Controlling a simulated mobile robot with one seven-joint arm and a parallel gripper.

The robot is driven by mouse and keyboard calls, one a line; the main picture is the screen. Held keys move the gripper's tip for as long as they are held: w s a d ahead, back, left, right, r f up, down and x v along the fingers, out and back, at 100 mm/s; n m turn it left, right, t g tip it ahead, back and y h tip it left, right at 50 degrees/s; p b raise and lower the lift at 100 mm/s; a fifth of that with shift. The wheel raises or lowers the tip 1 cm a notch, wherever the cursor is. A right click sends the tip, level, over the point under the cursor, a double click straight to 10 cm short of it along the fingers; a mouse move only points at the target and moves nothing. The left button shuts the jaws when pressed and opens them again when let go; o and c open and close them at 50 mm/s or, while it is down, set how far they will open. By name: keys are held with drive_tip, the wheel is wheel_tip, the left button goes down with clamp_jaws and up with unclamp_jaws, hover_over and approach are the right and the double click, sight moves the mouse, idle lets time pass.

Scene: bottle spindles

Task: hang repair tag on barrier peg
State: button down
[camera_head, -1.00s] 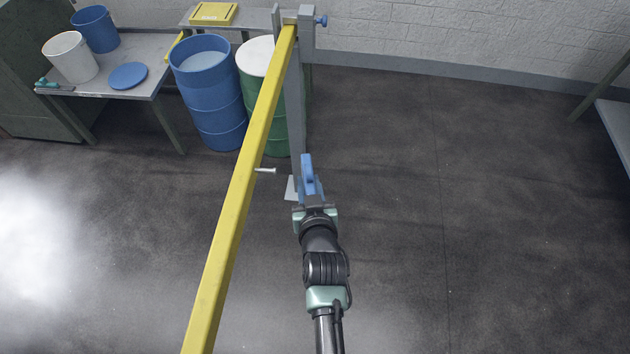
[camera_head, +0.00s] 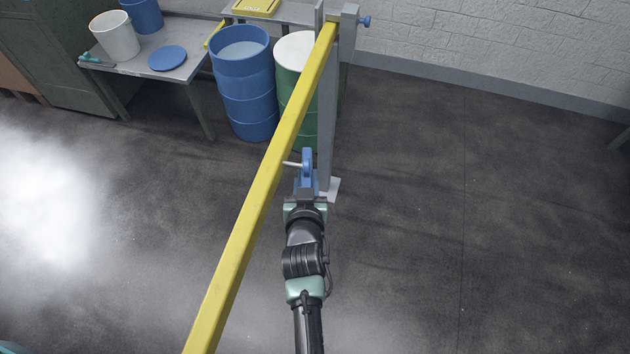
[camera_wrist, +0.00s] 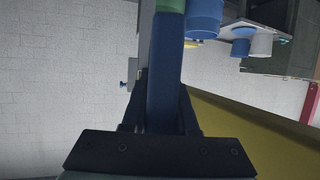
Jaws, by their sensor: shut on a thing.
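My gripper (camera_head: 305,197) is shut on the blue repair tag (camera_head: 307,163), which sticks up and away from the jaws. In the wrist view the tag (camera_wrist: 165,75) shows as a dark blue strip between the two fingers. The pale barrier peg (camera_head: 291,164) juts to the right from the yellow barrier beam (camera_head: 248,220). The peg's outer end meets the tag's upper part in the head view. I cannot tell whether it passes through the tag or only lies in line with it. The peg does not show clearly in the wrist view.
A grey post (camera_head: 328,120) holds the beam's far end, just beyond my gripper. A blue drum (camera_head: 245,90) and a green drum (camera_head: 296,52) stand behind the beam. A grey table (camera_head: 185,68) is at the upper left. The floor to the right is clear.

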drive_tip(key=shift+w+a+f+b, duration=0.15)
drive_tip(key=shift+w+a+b, duration=0.05)
drive_tip(key=shift+a+b, duration=0.4)
drive_tip(key=shift+w+a+f+b, duration=0.15)
drive_tip(key=shift+a+b, duration=0.3)
drive_tip(key=shift+b, duration=0.15)
drive_tip(key=c, duration=0.6)
unclamp_jaws()
drive_tip(key=shift+a, duration=0.1)
drive_tip(key=shift+a, duration=0.1)
